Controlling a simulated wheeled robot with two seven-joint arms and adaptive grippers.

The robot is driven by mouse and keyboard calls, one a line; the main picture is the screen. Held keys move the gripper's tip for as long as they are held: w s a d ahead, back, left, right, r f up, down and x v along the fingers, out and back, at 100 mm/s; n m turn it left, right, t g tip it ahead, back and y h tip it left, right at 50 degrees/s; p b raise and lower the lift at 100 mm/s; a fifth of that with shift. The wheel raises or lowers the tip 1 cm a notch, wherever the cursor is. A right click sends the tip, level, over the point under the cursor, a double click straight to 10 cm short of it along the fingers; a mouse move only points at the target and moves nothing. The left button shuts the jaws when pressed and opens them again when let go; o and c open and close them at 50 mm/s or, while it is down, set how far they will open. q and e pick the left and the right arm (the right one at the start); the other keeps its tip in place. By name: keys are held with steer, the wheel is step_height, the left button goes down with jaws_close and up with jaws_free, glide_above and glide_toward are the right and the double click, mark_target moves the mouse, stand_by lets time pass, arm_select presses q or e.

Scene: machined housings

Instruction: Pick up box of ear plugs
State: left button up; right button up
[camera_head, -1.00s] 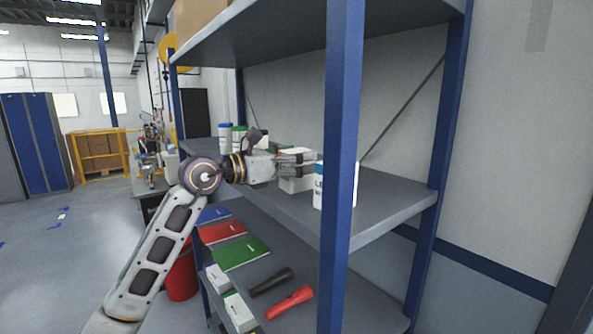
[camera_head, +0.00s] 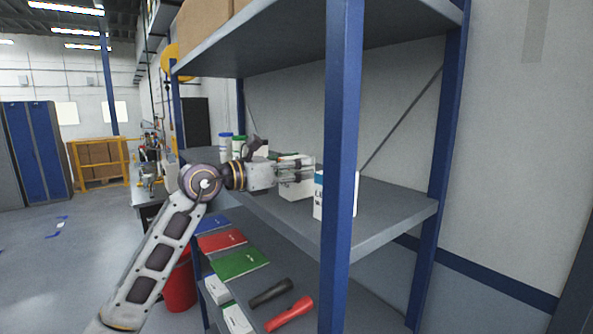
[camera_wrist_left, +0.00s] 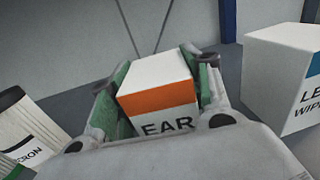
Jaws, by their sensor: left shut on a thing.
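The box of ear plugs (camera_wrist_left: 158,95) is white with an orange band and the letters "EAR", seen in the left wrist view. It sits between the two fingers of my left gripper (camera_wrist_left: 158,88), which is shut on it. In the head view the left gripper (camera_head: 295,170) reaches in from the left over the middle shelf (camera_head: 385,208). The box's white lower part (camera_head: 297,189) shows below the fingers there. I cannot tell whether its bottom touches the shelf. My right gripper is not in view.
A lens wipes box (camera_wrist_left: 285,80) stands to the right, partly behind the blue front post (camera_head: 341,150) in the head view. White containers (camera_head: 225,147) stand to the left. Folders (camera_head: 240,262) and flashlights (camera_head: 290,314) lie on the shelf below.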

arm_select(q)
step_height(320, 180, up, 8)
steer(key=shift+f+b, duration=0.2)
steer(key=shift+b, duration=0.3)
steer(key=shift+r, duration=0.9)
steer(key=shift+r, duration=0.1)
